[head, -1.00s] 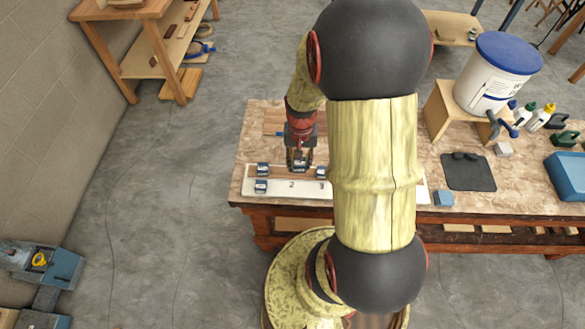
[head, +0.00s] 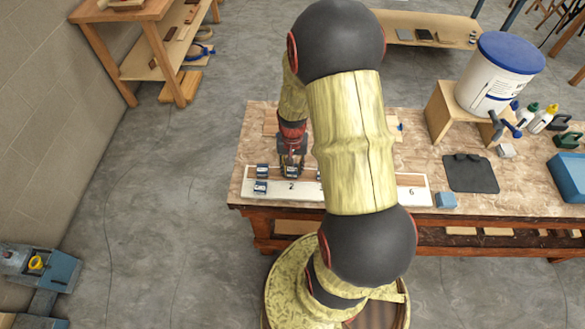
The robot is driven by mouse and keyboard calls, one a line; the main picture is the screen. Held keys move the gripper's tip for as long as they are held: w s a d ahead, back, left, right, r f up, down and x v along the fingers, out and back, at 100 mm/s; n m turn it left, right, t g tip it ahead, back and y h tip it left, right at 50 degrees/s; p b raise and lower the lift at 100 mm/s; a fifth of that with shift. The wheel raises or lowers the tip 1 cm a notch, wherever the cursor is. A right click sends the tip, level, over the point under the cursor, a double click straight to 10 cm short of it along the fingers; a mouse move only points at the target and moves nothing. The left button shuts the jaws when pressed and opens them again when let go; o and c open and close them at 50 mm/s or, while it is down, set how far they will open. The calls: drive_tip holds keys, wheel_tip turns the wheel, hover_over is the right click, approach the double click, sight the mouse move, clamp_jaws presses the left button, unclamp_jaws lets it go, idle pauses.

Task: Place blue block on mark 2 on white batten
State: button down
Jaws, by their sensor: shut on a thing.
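The long white batten (head: 308,194) lies along the near edge of the table, its middle hidden by my arm. Mark 2 (head: 291,186) shows as a printed numeral on it, with mark 6 (head: 411,191) towards the right end. My gripper (head: 291,167) points down, shut on a small blue block (head: 291,172), just behind mark 2. I cannot tell whether the held block touches the surface below. Another blue block (head: 260,187) sits on the batten's left end, and a similar block (head: 262,170) stands behind it. A further block right of my gripper is mostly hidden by my arm.
A plain blue block (head: 446,199) lies on the table (head: 340,112) right of the batten. Farther right are a dark mat (head: 470,174), a white bucket (head: 498,75) on a wooden stand, bottles and a blue bin (head: 570,175).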

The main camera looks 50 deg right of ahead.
drive_tip(key=shift+f, duration=0.1)
drive_tip(key=c, duration=1.8)
unclamp_jaws()
drive_tip(key=shift+f, duration=0.1)
drive_tip(key=shift+c, duration=0.2)
drive_tip(key=o, duration=0.4)
drive_tip(key=shift+c, duration=0.2)
drive_tip(key=shift+o, duration=0.5)
